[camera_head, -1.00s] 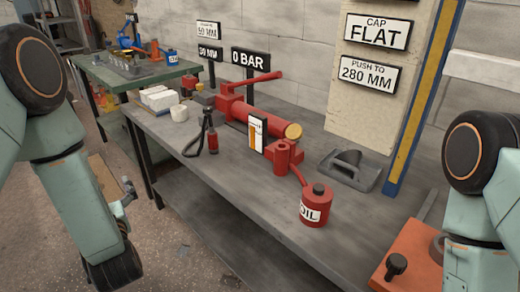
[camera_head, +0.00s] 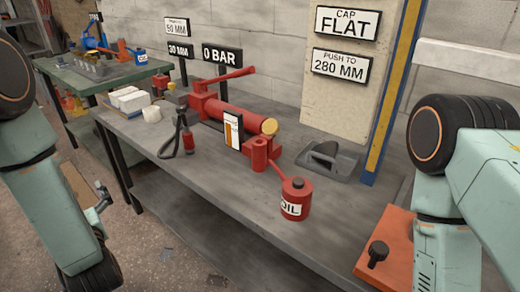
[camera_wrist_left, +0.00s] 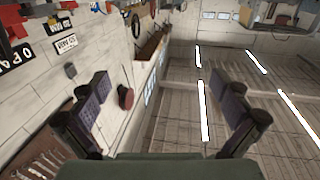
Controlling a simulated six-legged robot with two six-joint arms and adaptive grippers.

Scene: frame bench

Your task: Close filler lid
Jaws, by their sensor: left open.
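A red hydraulic pump (camera_head: 225,112) with a long handle lies on the grey bench in the head view, with a brass-coloured round end (camera_head: 269,126). A short red upright cylinder (camera_head: 259,156) stands at its near end, beside a white and orange level card (camera_head: 233,130). A red oil can (camera_head: 296,203) with a dark cap stands to its right. I cannot tell which part is the filler lid. My left gripper (camera_wrist_left: 165,100) is open and empty in the left wrist view, away from the pump. My right arm shows at the right; its gripper is out of view.
The grey bench (camera_head: 215,210) has free room at its front. A dark grey stand (camera_head: 327,160) sits behind the oil can. An orange plate (camera_head: 400,235) with a black knob lies at the right. White blocks (camera_head: 130,98) and a black hose stand left of the pump.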

